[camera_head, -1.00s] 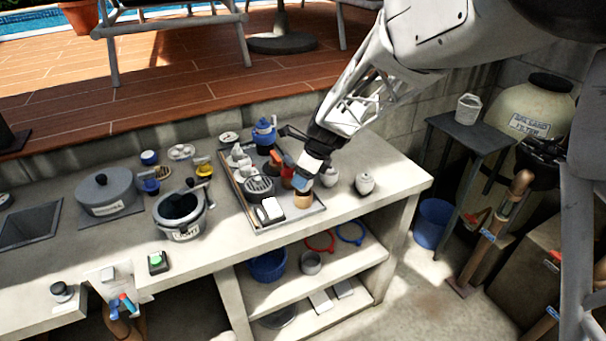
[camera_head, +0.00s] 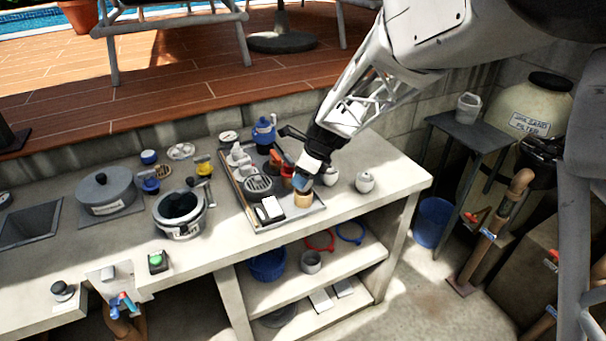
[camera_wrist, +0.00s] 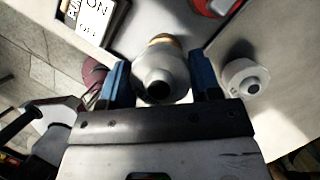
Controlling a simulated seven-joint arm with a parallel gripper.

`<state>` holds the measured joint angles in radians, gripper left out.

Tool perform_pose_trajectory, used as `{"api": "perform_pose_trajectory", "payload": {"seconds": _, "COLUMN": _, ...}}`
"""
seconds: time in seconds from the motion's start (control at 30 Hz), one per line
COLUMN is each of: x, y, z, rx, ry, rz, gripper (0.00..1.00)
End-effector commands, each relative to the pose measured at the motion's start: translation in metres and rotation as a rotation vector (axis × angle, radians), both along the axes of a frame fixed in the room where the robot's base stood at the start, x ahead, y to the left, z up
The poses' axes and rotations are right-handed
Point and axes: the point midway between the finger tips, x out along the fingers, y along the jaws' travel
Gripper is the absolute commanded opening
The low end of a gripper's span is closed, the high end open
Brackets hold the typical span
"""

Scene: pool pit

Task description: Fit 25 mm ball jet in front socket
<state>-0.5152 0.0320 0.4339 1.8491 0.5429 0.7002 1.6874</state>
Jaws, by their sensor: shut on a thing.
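My gripper (camera_head: 306,178) is over the front right part of the grey tray (camera_head: 262,226). In the wrist view its two blue fingers (camera_wrist: 161,72) are shut around a pale grey-white ball jet (camera_wrist: 160,62) with a dark round hole facing the camera. A tan cup-like piece (camera_head: 303,200) is directly below the fingers; its rim shows just beyond the jet. I cannot tell whether the jet touches it. A similar white fitting (camera_wrist: 243,78) stands apart, to the right of the fingers. I cannot tell which part is the front socket.
Two white fittings stand on the counter right of the tray, one at its right end (camera_head: 364,182). A grey pot (camera_head: 181,214) stands to the left.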

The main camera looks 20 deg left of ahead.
Motion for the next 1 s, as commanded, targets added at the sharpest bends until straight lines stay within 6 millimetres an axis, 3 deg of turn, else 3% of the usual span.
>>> {"api": "perform_pose_trajectory", "payload": {"seconds": 1.0, "x": 0.0, "y": 0.0, "z": -0.024, "rx": 0.0, "ry": 0.0, "rz": 0.001, "gripper": 0.35}}
